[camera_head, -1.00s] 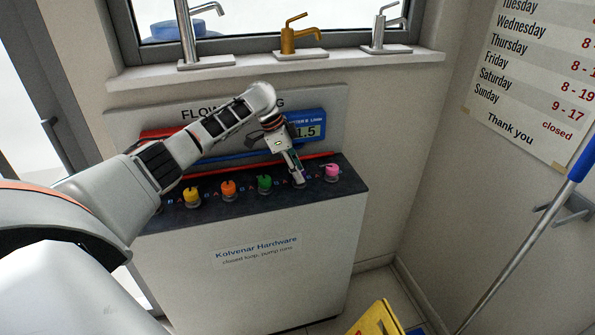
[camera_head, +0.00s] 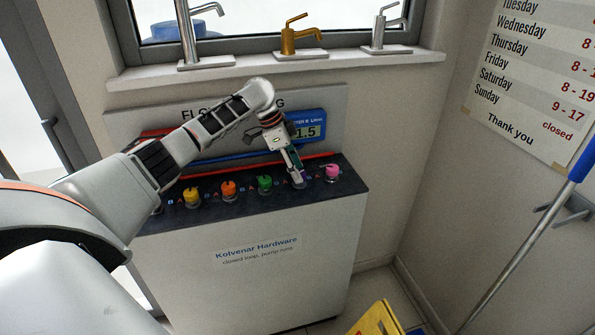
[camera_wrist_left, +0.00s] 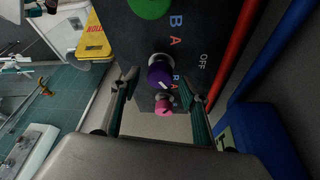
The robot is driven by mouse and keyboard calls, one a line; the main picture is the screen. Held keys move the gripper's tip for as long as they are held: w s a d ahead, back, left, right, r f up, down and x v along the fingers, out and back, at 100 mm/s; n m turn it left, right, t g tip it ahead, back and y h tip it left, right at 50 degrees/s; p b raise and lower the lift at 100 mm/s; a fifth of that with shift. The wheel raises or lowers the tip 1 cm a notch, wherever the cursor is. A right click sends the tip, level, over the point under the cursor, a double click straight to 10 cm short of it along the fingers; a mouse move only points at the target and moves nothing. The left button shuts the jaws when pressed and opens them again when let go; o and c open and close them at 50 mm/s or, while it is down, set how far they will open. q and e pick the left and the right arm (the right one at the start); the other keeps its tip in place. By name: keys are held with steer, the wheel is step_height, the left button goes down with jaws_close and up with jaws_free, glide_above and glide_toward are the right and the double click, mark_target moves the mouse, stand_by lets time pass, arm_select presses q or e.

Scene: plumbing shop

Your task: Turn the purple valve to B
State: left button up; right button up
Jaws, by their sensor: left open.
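The purple valve (camera_wrist_left: 160,73) is a round knob with a small white mark, on the dark top of the bench (camera_head: 345,180). In the left wrist view it sits between the two spread fingers of my left gripper (camera_wrist_left: 161,87), with a gap on each side. In the head view my left gripper (camera_head: 298,181) points down over its place and largely hides it. The letters A and B and the word OFF are printed on the panel; which one the mark points at, I cannot tell. My right gripper is out of view.
The pink valve (camera_head: 332,171) stands close to the right of my gripper, the green valve (camera_head: 265,183) to its left. Orange (camera_head: 228,188) and yellow (camera_head: 192,196) valves stand further left. Red and blue pipes and a blue flow display (camera_head: 306,127) are behind.

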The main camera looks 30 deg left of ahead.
arm_select(q)
steer(key=v, duration=1.1)
steer(key=shift+d, duration=0.1)
